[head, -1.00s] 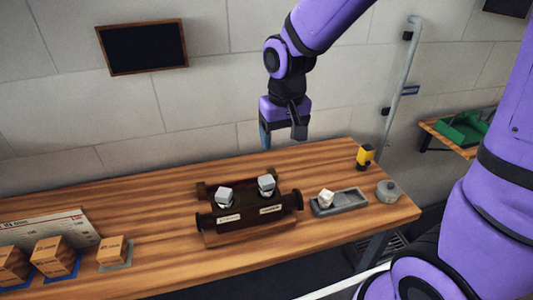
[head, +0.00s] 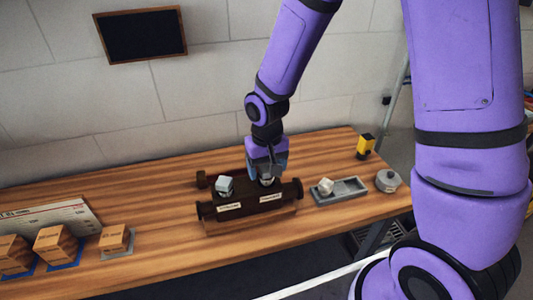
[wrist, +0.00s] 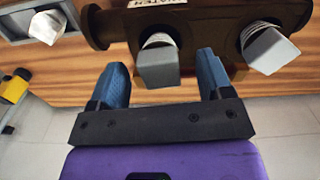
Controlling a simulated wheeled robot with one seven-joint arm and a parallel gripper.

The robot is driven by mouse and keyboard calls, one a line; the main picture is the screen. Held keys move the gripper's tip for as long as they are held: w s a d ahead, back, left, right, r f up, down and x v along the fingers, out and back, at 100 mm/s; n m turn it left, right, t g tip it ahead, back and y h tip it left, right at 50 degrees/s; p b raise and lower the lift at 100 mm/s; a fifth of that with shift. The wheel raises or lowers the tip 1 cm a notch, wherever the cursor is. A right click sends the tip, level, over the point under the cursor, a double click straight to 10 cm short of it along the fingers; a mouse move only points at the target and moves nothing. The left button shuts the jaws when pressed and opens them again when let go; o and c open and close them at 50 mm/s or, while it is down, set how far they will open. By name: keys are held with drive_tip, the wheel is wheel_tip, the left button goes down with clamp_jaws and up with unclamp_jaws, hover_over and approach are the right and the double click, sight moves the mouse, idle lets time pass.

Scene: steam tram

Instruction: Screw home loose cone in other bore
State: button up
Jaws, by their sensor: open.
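A dark cock body (head: 252,205) lies on the bench with two bores on top, each holding a cone with a grey square head. The left cone (head: 224,185) stands clear of my gripper; it shows at right in the wrist view (wrist: 268,48). My gripper (head: 266,174) is open, low over the right bore. The right cone (wrist: 158,62) stands between its blue fingers, with a gap at each side. Pale bands show below both heads. In the head view my gripper hides most of the right cone. I cannot tell which cone is loose.
A grey tray (head: 348,191) to the right holds a whitish angular piece (head: 326,186). Beyond are a grey lidded pot (head: 388,181) and a yellow-black object (head: 365,146). Wooden blocks (head: 54,245) and a printed card (head: 50,222) are at left. The bench's front is clear.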

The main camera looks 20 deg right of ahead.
drive_tip(key=shift+f, duration=1.45)
drive_tip(key=c, duration=1.1)
drive_tip(key=m, duration=0.4)
drive_tip(key=shift+c, duration=0.2)
drive_tip(key=m, duration=0.3)
drive_tip(key=shift+m, duration=0.5)
